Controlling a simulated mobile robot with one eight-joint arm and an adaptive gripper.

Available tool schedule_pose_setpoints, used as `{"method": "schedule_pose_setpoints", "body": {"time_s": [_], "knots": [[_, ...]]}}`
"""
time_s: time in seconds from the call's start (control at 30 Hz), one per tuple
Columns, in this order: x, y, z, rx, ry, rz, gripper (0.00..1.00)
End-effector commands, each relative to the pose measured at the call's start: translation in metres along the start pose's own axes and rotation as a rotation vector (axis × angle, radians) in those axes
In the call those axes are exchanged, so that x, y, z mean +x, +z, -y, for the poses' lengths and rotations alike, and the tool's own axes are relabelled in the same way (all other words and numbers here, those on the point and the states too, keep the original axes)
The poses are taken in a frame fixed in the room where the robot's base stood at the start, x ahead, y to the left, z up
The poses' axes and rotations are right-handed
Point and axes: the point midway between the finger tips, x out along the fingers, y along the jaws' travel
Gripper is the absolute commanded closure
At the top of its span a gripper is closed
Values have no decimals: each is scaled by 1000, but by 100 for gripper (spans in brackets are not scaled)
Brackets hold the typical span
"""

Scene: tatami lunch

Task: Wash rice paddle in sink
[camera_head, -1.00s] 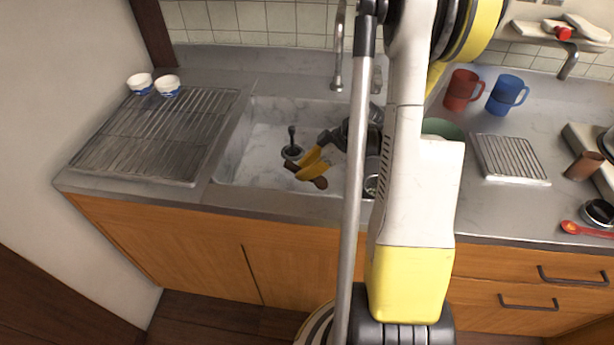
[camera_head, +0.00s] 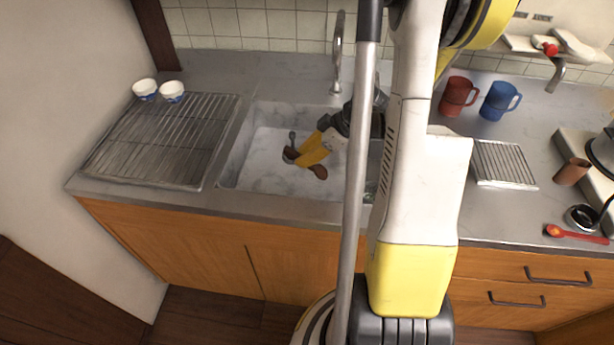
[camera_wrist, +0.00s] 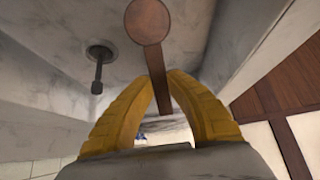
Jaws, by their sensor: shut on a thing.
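The brown wooden rice paddle (camera_wrist: 148,22) has a round head and a slim handle. In the wrist view my gripper (camera_wrist: 161,78) has its yellow fingers closed on the handle, with the head extending beyond them. In the head view my gripper (camera_head: 308,158) is inside the sink (camera_head: 255,172), a pale marbled basin; the paddle (camera_head: 318,172) shows on both sides of the fingers. The dark drain fitting with its upright stem (camera_wrist: 98,66) is left of the paddle in the wrist view. I see no water running.
A tap (camera_head: 338,55) stands behind the sink. A drying rack (camera_head: 160,140) and two small white cups (camera_head: 172,91) are at left. A red mug (camera_head: 456,97), a blue mug (camera_head: 497,101) and a small rack (camera_head: 502,164) are at right. My arm hides the sink's right side.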

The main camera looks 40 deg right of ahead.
Motion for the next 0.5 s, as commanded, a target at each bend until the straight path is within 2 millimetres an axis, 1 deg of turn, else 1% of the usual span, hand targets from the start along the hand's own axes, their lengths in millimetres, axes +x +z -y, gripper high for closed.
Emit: {"method": "schedule_pose_setpoints", "body": {"time_s": [0.03,0.5], "knots": [[-6,-5,0,0,0,0,100],[-38,-30,0,0,0,0,100]]}}
